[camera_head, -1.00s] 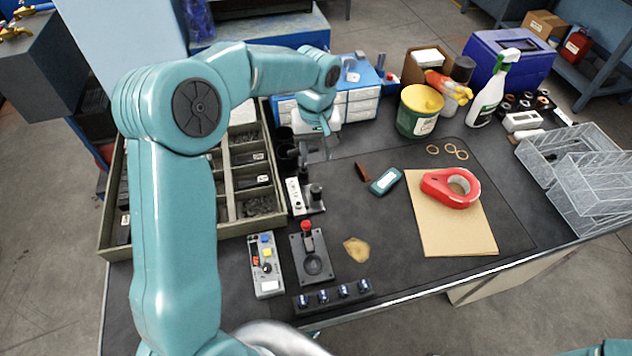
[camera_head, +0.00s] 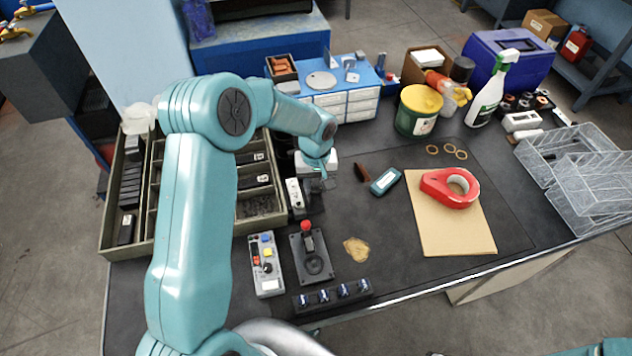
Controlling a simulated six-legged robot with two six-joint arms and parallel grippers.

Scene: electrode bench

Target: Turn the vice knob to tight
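My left gripper (camera_head: 322,183) hangs from the teal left arm, pointing down over the small dark-and-white device (camera_head: 295,193) at the left of the work mat. In the earlier frame this device showed a dark upright knob on its right part; now the gripper and wrist cover that knob. I cannot be sure this device is the vice. The gripper fingers are small and blurred, so I cannot tell whether they are open or touch the knob. My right gripper is out of view.
A red-topped joystick (camera_head: 307,240), a button box (camera_head: 267,282) and a row of dark knobs (camera_head: 334,296) stand nearer the front. A parts tray (camera_head: 107,225) lies left and drawers (camera_head: 352,103) behind. A red tape roll (camera_head: 437,187) rests on brown paper; open mat lies between.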

